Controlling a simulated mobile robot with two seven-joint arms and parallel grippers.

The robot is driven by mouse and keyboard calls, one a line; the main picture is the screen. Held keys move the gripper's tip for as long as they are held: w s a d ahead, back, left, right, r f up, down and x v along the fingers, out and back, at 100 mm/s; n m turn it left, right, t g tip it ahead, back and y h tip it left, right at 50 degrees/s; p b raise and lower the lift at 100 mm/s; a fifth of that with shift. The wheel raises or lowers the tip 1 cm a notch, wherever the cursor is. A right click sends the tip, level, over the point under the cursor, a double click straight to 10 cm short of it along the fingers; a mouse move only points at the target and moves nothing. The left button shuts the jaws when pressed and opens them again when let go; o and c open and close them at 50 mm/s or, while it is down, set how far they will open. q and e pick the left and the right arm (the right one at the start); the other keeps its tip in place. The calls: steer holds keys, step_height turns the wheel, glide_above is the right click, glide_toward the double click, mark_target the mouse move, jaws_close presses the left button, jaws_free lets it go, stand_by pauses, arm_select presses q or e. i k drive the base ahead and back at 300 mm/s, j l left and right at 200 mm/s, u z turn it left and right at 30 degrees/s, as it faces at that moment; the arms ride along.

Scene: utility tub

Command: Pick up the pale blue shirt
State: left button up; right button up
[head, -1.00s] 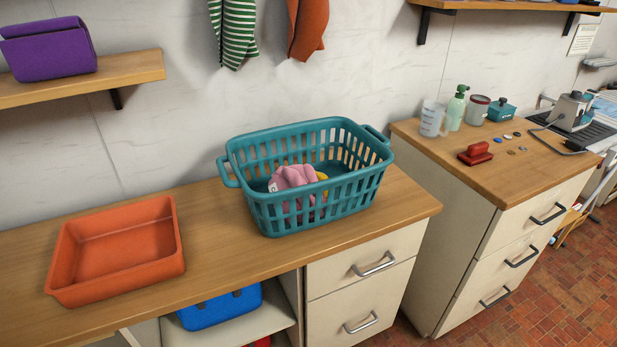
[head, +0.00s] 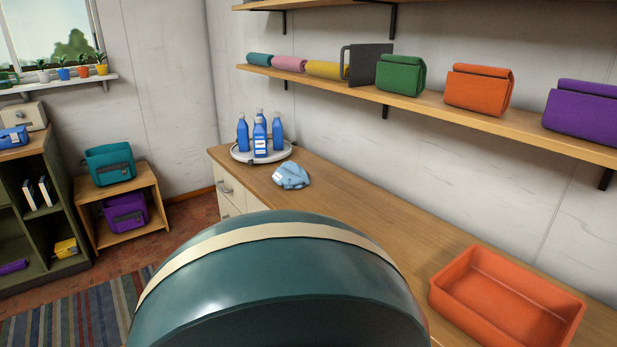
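The pale blue shirt (head: 291,175) lies crumpled in a small heap on the wooden counter (head: 350,215), in front of and to the right of a round tray with blue bottles. No gripper shows in the head view, so I cannot see how either one stands relative to the shirt.
A large dark teal rounded body with a cream band fills the lower middle and hides part of the counter. An orange tub (head: 505,300) stands at the right. Blue bottles (head: 260,137) stand on a round tray (head: 240,155).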

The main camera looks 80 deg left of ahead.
mark_target(289, 175)
steer(key=u, duration=2.7)
steer(key=z, duration=0.85)
steer(key=i+j+z, duration=0.1)
steer(key=j+z, duration=0.45)
steer(key=z, duration=0.15)
steer(key=i+j+z, duration=0.1)
steer(key=j+z, duration=0.6)
steer(key=j, duration=0.15)
steer(key=k+j+z, duration=0.1)
steer(key=j+z, duration=0.15)
steer(key=j, duration=0.2)
steer(key=k+j+z, duration=0.1)
steer(key=j, duration=0.25)
steer(key=k+j+z, duration=0.1)
steer(key=j, duration=0.25)
steer(key=k+j+z, duration=0.1)
steer(key=j, duration=0.25)
steer(key=k+j, duration=0.1)
steer(key=j, duration=0.25)
steer(key=k+j, duration=0.1)
steer(key=j, duration=0.25)
steer(key=k+j+z, duration=0.1)
steer(key=j, duration=0.2)
